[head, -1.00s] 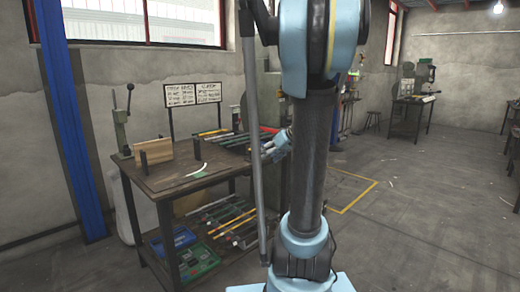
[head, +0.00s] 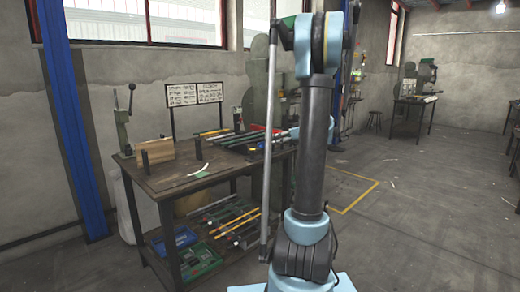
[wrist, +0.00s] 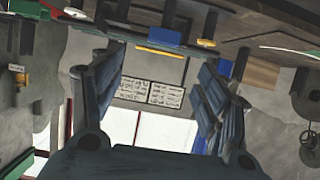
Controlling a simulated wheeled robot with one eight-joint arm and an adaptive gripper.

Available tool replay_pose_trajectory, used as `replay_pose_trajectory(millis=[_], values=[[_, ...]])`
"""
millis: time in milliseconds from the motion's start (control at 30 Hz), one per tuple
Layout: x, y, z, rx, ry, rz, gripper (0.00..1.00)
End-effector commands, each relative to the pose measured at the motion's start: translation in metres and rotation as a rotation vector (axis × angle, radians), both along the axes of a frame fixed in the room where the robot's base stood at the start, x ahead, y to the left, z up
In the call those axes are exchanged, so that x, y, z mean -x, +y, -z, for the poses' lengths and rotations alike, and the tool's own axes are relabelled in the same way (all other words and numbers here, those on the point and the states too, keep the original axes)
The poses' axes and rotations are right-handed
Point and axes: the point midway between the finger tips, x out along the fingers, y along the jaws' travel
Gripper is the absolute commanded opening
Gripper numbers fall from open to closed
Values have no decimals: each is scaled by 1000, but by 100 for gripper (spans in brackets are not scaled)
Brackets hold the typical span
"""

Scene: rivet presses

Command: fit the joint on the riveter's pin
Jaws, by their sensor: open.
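My gripper (wrist: 155,100) is open in the wrist view, with nothing between its fingers. In the head view the gripper is mostly hidden behind my arm over the right side of the workbench. A tall green machine (head: 262,82) stands behind my arm and is partly covered; I cannot tell if it is the riveter. A smaller green lever press (head: 122,118) stands at the bench's left end. I cannot make out the pin or pick out the joint among the bench's parts.
The workbench (head: 165,182) carries a wooden block (head: 160,152) and several coloured bars at its right. Its lower shelf holds a blue tray (head: 182,238) and a green box (head: 200,262). A blue post (head: 70,120) stands at the left. The floor at right is open.

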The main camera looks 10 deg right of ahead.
Motion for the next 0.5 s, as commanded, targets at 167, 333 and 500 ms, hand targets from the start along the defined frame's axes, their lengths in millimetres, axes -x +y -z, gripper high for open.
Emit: replay_pose_trajectory(millis=[167, 333, 500], values=[[-24, 19, 13, 1, 0, -4, 68], [-46, 35, 24, 0, 1, -3, 68], [-59, 45, 31, 0, 1, -2, 68]])
